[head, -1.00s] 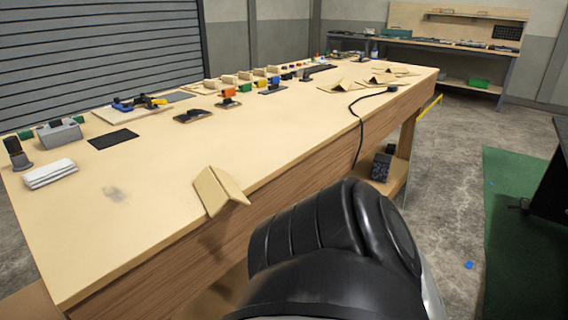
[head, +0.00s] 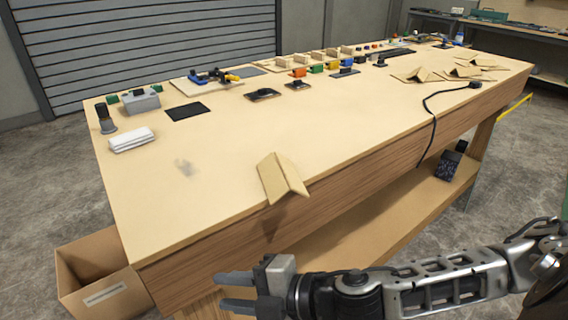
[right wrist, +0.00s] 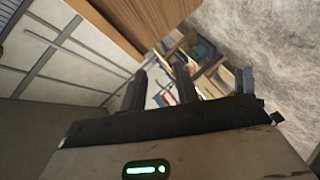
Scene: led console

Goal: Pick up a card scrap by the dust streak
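A folded tan card scrap (head: 284,177) stands like a small tent at the table's front edge, partly overhanging it. The grey dust streak (head: 185,167) is a smudge on the tabletop to the left of this scrap. My right gripper (head: 222,292) is below and in front of the table edge, pointing left, its fingers apart with nothing between them. It is well apart from the scrap. Its fingers also show in the right wrist view (right wrist: 160,92); no card scrap can be made out there. My left gripper is not in view.
More folded card scraps (head: 420,75) lie at the table's far right, near a black cable (head: 432,108) hanging over the front edge. A white cloth (head: 131,140) lies at the left. An open cardboard box (head: 98,285) stands on the floor below. The tabletop around the streak is clear.

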